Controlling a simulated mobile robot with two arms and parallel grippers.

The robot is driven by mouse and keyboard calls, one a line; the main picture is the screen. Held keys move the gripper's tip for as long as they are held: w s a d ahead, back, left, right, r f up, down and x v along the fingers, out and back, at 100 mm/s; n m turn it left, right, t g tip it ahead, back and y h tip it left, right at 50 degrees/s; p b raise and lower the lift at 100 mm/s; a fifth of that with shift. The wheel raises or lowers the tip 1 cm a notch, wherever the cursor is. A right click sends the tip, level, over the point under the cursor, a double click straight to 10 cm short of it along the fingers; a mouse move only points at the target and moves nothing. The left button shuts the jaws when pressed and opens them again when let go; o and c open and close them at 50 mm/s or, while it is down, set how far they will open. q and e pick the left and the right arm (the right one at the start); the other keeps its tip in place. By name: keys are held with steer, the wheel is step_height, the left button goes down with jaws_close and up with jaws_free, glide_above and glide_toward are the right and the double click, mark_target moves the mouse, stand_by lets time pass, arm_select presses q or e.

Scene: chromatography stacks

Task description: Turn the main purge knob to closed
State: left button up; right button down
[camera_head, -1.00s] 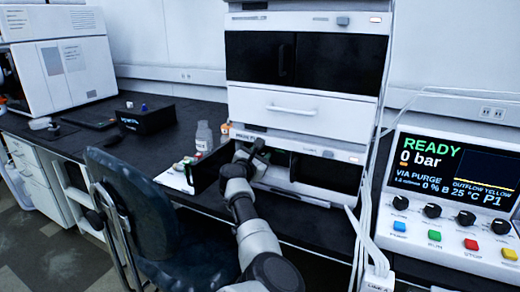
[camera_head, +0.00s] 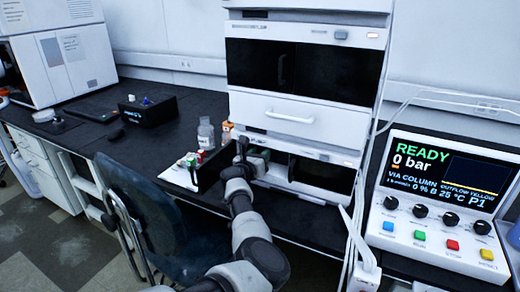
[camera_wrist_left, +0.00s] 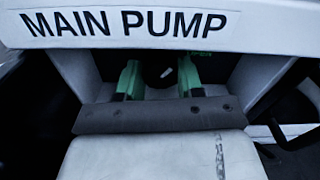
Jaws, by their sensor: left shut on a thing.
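The main purge knob (camera_wrist_left: 156,74) is a dark round knob with a short, slightly tilted white mark. It sits in the recess under the "MAIN PUMP" label (camera_wrist_left: 128,24) in the left wrist view. My left gripper (camera_wrist_left: 160,82) has its green fingers on either side of the knob and is shut on it. In the head view my left gripper (camera_head: 243,150) reaches into the lower pump module (camera_head: 300,150), and the knob is hidden there. The control panel screen (camera_head: 440,178) reads READY, 0 bar, VIA COLUMN. My right gripper is not in view.
A white drawer (camera_head: 290,113) and a dark-doored module (camera_head: 305,70) stand above the pump. A clear bottle (camera_head: 206,133) and a black box (camera_head: 148,111) stand on the bench to the left. A blue chair (camera_head: 160,220) is in front. White cables (camera_head: 352,225) hang right of the stack.

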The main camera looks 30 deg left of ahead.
arm_select(q)
steer(key=n+p, duration=0.4)
steer(key=shift+r+p, duration=0.3)
steer(key=shift+p, duration=0.1)
steer(key=shift+a+f+n+p, duration=0.1)
steer(key=shift+f+n+p, duration=0.1)
steer(key=shift+n+p, duration=1.3)
steer(key=shift+n, duration=0.3)
steer(key=o, duration=0.9)
steer(key=shift+f, duration=0.1)
steer(key=shift+o, duration=0.2)
